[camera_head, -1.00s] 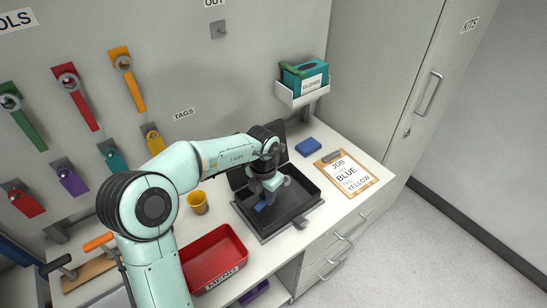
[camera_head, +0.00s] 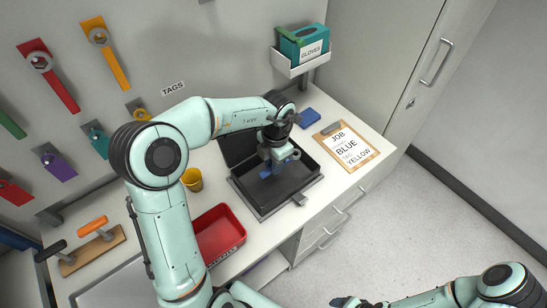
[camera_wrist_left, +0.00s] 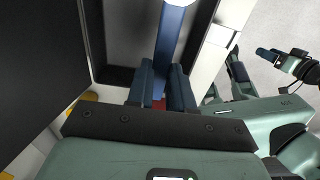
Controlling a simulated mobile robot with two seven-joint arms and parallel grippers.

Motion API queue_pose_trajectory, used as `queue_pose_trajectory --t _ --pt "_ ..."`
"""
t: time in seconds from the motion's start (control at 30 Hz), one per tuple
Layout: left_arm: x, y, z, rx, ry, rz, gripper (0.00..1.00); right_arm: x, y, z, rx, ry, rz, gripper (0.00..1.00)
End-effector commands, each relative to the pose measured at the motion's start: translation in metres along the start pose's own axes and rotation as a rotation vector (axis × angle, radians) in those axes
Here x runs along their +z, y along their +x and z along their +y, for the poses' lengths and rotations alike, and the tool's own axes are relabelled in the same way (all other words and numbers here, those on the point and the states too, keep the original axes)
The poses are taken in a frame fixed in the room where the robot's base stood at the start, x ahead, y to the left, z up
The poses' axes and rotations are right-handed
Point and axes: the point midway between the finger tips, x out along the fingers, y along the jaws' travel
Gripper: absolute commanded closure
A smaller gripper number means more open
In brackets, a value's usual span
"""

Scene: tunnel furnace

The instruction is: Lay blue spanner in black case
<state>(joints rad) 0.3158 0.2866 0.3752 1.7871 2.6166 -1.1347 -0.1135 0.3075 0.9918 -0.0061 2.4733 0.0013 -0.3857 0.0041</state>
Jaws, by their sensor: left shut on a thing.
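The black case (camera_head: 289,187) lies open on the worktop, its lid tilted up at the back left. My left gripper (camera_head: 276,160) is over the case's tray, shut on the blue spanner (camera_head: 267,173). In the left wrist view the spanner's blue handle (camera_wrist_left: 172,35) runs out from between the two fingers (camera_wrist_left: 161,88) over the dark case floor (camera_wrist_left: 130,35). I cannot tell whether the spanner touches the floor. My right gripper (camera_head: 345,302) is at the bottom edge of the head view, far from the case; its jaws are unclear.
A yellow cup (camera_head: 192,180) and red bin (camera_head: 222,232) stand left of the case. A blue box (camera_head: 310,118) and job clipboard (camera_head: 347,147), reading blue and tag yellow, lie to the right. Coloured spanners and tags hang on the wall, with a gloves shelf (camera_head: 301,64).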

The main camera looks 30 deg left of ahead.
Motion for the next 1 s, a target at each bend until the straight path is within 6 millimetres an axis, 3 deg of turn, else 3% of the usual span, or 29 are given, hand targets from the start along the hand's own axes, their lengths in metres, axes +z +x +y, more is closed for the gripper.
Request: queue_pose_trajectory --t 1.0 --pt "0.003 0.082 0.000 0.000 0.000 0.000 1.00 0.011 0.010 0.007 0.005 0.004 -0.013 0.28"
